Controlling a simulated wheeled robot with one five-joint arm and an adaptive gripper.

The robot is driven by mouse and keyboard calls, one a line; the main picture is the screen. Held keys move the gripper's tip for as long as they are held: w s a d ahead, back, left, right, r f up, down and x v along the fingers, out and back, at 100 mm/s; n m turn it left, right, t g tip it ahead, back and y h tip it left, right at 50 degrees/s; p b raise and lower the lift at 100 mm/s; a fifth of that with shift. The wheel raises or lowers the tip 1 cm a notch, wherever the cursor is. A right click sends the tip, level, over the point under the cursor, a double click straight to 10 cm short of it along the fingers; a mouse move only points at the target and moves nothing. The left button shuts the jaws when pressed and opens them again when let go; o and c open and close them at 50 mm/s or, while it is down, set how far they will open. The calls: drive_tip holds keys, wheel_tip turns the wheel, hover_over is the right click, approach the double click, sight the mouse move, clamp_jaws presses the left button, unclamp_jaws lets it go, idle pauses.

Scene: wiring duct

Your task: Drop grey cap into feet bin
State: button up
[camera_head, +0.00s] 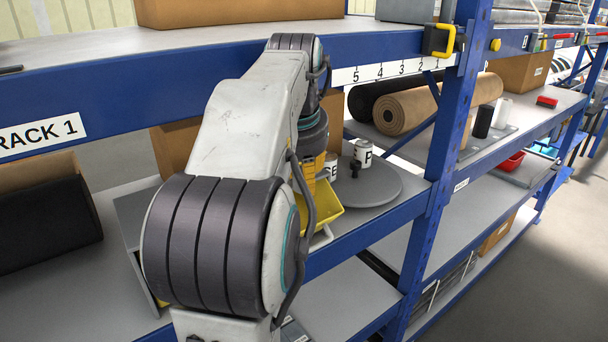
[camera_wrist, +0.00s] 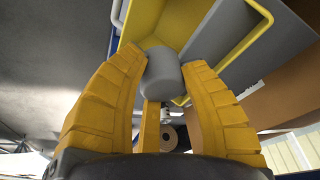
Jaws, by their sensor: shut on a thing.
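The grey cap (camera_wrist: 160,74) is a short, smooth grey cylinder held between the yellow fingers of my gripper (camera_wrist: 161,68) in the wrist view. In that view a yellow bin (camera_wrist: 188,14) lies just beyond the cap, and the cap overlaps its edge. In the head view the yellow bin (camera_head: 327,213) sits on the shelf beside a round grey plate, with my gripper (camera_head: 321,178) above it, partly hidden behind my arm. The cap cannot be made out in the head view. No label is readable on the bin, and its contents cannot be seen.
The round grey plate (camera_head: 390,195) carries white cans marked F (camera_head: 363,152) and E (camera_head: 332,166). A blue rack post (camera_head: 455,150) stands to the right and a blue upper shelf beam (camera_head: 130,75) crosses behind my arm. Rolls (camera_head: 404,112) lie behind.

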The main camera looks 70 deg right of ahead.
drive_tip(key=o, duration=1.1)
drive_tip(key=shift+s+a, duration=0.1)
